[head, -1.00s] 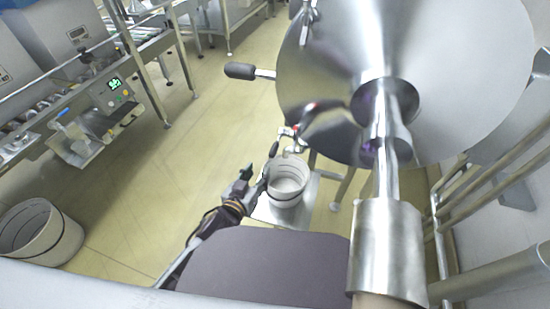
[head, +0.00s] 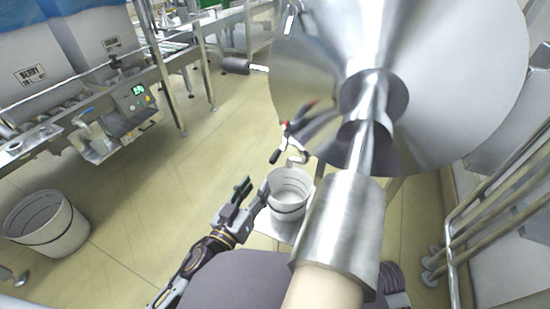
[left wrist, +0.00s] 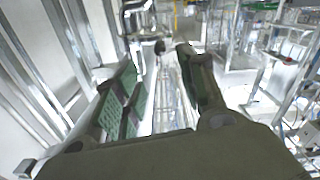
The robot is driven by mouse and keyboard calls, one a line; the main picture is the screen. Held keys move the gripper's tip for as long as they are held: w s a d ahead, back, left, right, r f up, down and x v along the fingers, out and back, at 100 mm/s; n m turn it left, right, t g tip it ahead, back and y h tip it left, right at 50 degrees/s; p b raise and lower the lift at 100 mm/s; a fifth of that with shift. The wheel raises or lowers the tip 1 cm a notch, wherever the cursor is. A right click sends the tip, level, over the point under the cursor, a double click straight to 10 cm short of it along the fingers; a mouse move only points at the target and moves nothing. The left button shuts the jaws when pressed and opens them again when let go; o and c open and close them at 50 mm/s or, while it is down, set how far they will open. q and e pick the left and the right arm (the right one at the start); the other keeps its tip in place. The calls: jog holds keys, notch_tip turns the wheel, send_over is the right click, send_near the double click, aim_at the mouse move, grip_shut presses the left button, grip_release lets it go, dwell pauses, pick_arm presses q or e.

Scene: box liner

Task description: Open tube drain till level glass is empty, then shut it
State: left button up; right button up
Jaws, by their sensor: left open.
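A large shiny steel vessel (head: 450,80) fills the upper right of the head view. Below its left side is a small outlet valve (head: 296,157) with a black-tipped handle (head: 276,156) and, above it, a red-tipped lever (head: 310,104). A pale bucket (head: 288,190) stands below the outlet. My left gripper (head: 252,192) is open and empty, just left of the bucket and below the valve. In the left wrist view its green-padded fingers (left wrist: 160,88) are apart, with a dark knob (left wrist: 159,47) beyond them. I cannot make out a level glass. My right gripper is out of view.
A steel sleeve (head: 342,225) with a beige end crosses the foreground right of the bucket. Pipes (head: 500,190) run along the right wall. Another pale bucket (head: 50,225) and a conveyor with a control panel (head: 137,97) are at left. The floor between is clear.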

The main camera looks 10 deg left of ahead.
aim_at(275, 157)
pick_arm(q)
jog(key=shift+w+d, duration=0.1)
jog(key=shift+w, duration=0.1)
jog(key=shift+x, duration=6.65)
jog(key=shift+c, duration=0.3)
grip_shut()
